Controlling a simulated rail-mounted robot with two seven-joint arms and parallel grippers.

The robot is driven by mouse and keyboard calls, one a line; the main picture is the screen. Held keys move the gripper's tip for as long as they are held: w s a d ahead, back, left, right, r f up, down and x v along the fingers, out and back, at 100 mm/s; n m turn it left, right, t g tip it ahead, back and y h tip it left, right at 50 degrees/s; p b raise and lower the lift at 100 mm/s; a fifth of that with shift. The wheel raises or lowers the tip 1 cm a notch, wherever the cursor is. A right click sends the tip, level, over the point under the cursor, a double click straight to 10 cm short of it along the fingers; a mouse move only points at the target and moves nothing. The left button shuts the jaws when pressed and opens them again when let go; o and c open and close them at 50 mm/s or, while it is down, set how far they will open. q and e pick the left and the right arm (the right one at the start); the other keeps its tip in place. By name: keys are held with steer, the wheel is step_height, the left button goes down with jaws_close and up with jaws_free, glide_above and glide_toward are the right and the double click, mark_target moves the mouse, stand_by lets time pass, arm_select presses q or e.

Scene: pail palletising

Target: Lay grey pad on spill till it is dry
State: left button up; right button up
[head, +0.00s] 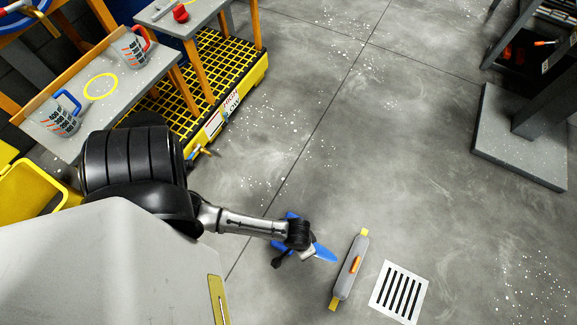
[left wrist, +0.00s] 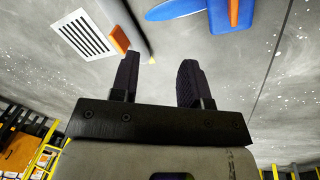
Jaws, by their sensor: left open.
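The grey pad (head: 347,278) is a long rounded bar with yellow ends and an orange tab (head: 356,264), lying on the floor beside a drain. It also shows in the left wrist view (left wrist: 132,22), beyond my fingers, with its orange tab (left wrist: 119,40). My left gripper (head: 307,254) is left of the pad and apart from it. In the left wrist view it is open and empty (left wrist: 160,68). No other clear spill shows. My right gripper is out of view.
A white slotted drain (head: 399,292) lies right of the pad. A yellow spill pallet (head: 236,100) with a grid top and a bench (head: 125,85) holding two cups stand at upper left. A grey plinth (head: 517,150) stands at right. The middle floor is mostly clear, with white flecks.

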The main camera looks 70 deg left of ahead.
arm_select(q)
steer(key=s+a+r+m+t, duration=0.1)
steer(key=s+a+r+m, duration=0.1)
steer(key=r, duration=0.8)
steer(key=s+a+r+m+t+y, duration=0.1)
steer(key=s+a+r+m, duration=0.1)
steer(key=r, duration=0.9)
steer(key=shift+a+y, duration=0.3)
steer(key=shift+a, duration=0.35)
steer(key=shift+r, duration=0.1)
